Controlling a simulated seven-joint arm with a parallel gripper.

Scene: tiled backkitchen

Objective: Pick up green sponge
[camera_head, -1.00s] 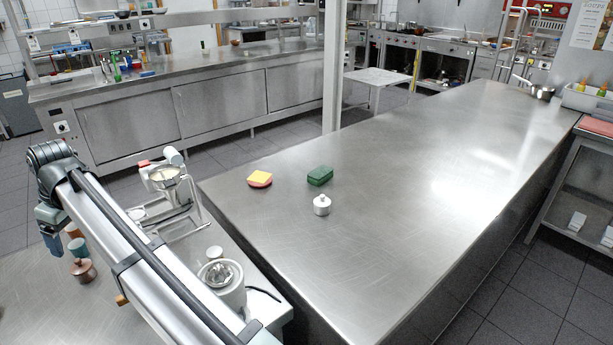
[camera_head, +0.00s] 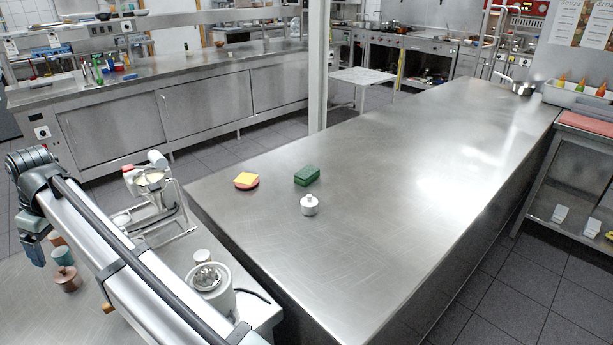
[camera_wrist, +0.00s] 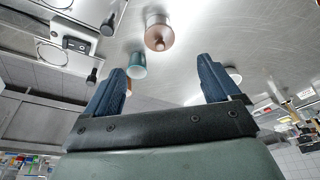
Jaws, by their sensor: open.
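The green sponge (camera_head: 307,175) lies on the steel counter (camera_head: 400,160), near its left end in the head view. A yellow and red sponge (camera_head: 246,180) lies to its left, and a small white lidded pot (camera_head: 309,204) stands just in front of it. My gripper (camera_wrist: 162,85) is open and empty in the wrist view, its two blue fingers spread wide. It is well away from the green sponge, over at the left side of the head view. The wrist view does not show the green sponge.
A copper pot (camera_head: 67,279) and a teal cup (camera_head: 62,256) stand left of my arm. The counter right of the sponge is clear.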

